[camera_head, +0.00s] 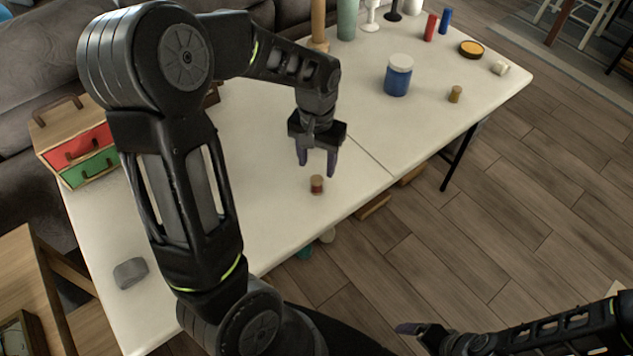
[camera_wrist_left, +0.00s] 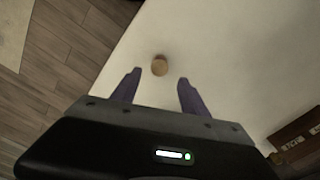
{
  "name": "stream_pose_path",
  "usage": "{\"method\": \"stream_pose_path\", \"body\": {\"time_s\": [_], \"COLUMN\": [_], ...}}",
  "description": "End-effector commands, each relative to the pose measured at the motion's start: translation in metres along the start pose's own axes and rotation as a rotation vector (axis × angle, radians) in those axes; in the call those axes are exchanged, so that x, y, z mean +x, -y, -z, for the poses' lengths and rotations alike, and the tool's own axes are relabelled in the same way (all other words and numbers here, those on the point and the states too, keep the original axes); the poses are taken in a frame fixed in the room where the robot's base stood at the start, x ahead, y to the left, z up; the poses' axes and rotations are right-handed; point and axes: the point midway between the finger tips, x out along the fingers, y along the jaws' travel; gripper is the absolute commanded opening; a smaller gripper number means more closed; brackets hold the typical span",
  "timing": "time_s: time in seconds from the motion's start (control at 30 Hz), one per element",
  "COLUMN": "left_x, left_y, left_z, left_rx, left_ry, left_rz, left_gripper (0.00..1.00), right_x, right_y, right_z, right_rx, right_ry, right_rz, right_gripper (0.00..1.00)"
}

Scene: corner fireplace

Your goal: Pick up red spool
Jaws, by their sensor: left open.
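The red spool (camera_head: 317,186), a small reel with tan ends, stands upright on the white table near its front edge. My left gripper (camera_head: 317,166) points down, open and empty, just behind and above the spool in the head view. In the left wrist view the spool's round tan top (camera_wrist_left: 160,66) lies just beyond and roughly centred between the open fingertips (camera_wrist_left: 159,77). The gripper looks apart from the spool. My right gripper (camera_head: 408,329) is low at the bottom right, off the table; its jaw opening is unclear.
The white table (camera_head: 268,222) is clear around the spool. A grey block (camera_head: 130,272) lies at left, near a drawer box (camera_head: 82,150). A blue jar (camera_head: 397,77), a tan spool (camera_head: 455,94), a yellow-topped tin (camera_head: 471,48) and a red cylinder (camera_head: 430,27) stand towards the right.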

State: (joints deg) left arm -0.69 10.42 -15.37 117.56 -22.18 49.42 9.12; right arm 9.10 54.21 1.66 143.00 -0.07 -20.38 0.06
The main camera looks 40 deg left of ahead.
Motion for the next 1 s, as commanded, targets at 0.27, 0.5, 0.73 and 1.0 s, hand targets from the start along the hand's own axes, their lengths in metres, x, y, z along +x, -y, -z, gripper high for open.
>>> {"method": "stream_pose_path", "body": {"time_s": [0.27, 0.5, 0.73, 1.0], "left_x": [0.02, 0.021, 0.048, 0.072], "left_y": [0.0, 0.0, -0.001, -0.001], "left_z": [-0.001, -0.001, -0.003, -0.002], "left_rx": [0.0, 0.0, 0.001, 0.0], "left_ry": [0.002, 0.002, 0.006, 0.001], "left_rz": [0.0, 0.0, 0.001, 0.0], "left_gripper": [0.52, 0.52, 0.52, 0.52], "right_x": [0.0, -0.001, -0.006, -0.006], "right_y": [0.0, 0.001, 0.003, 0.003], "right_z": [0.0, 0.0, 0.0, 0.0], "right_rx": [0.0, 0.0, 0.0, 0.0], "right_ry": [0.0, 0.0, 0.0, 0.0], "right_rz": [0.0, 0.0, 0.0, 0.0], "right_gripper": [0.91, 0.91, 0.91, 0.91]}}
